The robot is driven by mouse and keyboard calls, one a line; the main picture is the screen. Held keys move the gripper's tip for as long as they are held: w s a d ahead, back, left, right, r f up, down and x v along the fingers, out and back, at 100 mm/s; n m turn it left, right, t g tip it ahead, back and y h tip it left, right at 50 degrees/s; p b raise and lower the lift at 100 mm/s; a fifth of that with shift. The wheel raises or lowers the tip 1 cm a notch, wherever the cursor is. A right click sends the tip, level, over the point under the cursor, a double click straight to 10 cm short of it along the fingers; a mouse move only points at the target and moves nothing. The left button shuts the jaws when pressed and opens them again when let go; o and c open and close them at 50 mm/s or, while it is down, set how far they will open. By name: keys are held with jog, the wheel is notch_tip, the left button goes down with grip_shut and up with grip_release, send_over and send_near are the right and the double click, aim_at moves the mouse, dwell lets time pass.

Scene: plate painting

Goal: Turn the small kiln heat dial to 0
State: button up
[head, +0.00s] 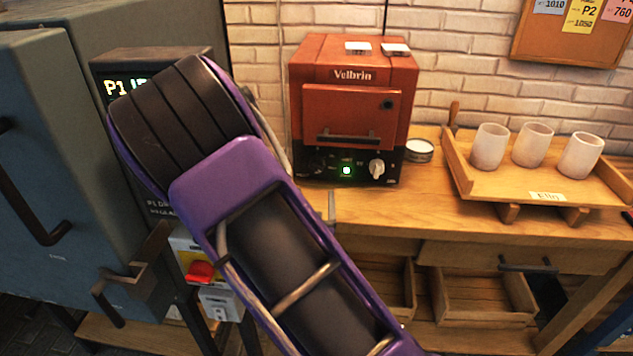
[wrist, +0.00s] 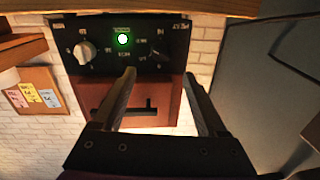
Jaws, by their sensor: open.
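The small red kiln (head: 352,90), marked "Velbrin", stands on the wooden bench with its door shut. Its black control panel (head: 325,168) runs along the bottom front, with a lit green light in the middle. A white dial (head: 376,168) sits to the right of that light. In the wrist view, which is upside down, the white dial (wrist: 85,52) is at the upper left, and a dark knob (wrist: 160,56) is right of the light. The dial's setting is too small to read. My gripper (wrist: 160,82) is open and empty in front of the kiln, apart from the dial; the head view does not show it.
A wooden tray (head: 547,196) with three pale cups stands on the bench at right. A small round tin (head: 419,150) sits right beside the kiln. A large grey kiln (head: 60,130) fills the left. Bare bench (head: 420,205) lies before the small kiln.

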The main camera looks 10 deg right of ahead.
aim_at(317, 169)
jog(key=x, duration=1)
jog(key=shift+w+d+r, duration=0.1)
jog(key=shift+w+d, duration=0.05)
jog(key=shift+w, duration=0.15)
grip_shut()
